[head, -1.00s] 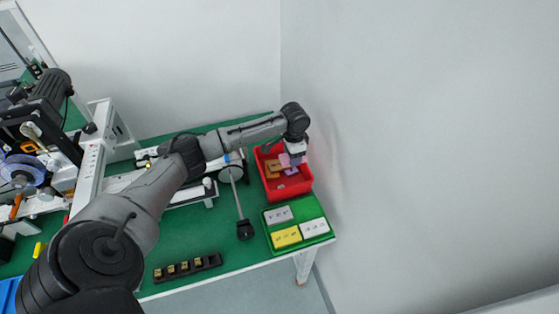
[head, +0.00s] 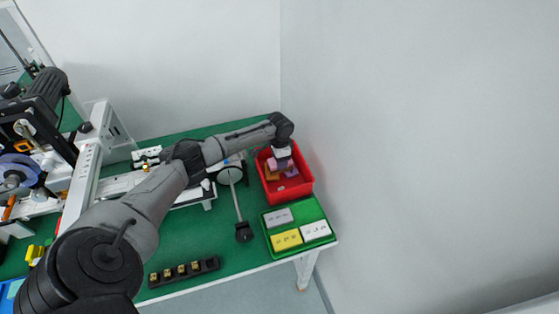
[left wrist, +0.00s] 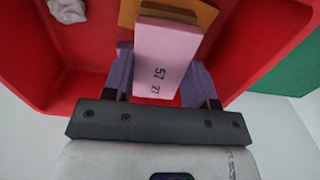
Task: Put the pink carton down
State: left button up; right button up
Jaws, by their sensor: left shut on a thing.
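My left gripper (left wrist: 162,85) is shut on the pink carton (left wrist: 165,50), with one purple finger on each side of it. The carton's near face carries dark printed digits. In the head view my left gripper (head: 282,164) is inside the red bin (head: 298,192), and the wrist partly hides the carton. An orange-brown piece (left wrist: 190,10) lies just beyond the carton in the wrist view. I cannot tell whether the carton touches it or the bin floor. My right gripper is not in view.
A crumpled grey-white scrap (left wrist: 67,9) lies in the bin. A green tray (head: 318,213) with grey, yellow and white blocks stands in front of the bin. A black strip with small yellowish parts (head: 184,272) lies by the table's front edge. A wall rises close behind the bin.

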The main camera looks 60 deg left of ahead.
pick_arm(q)
jog(key=shift+f, duration=0.15)
jog(key=shift+f, duration=0.5)
jog(key=o, duration=0.7)
notch_tip(320, 180, up, 13)
jog(key=shift+r+p, duration=0.1)
jog(key=shift+p, duration=1.05)
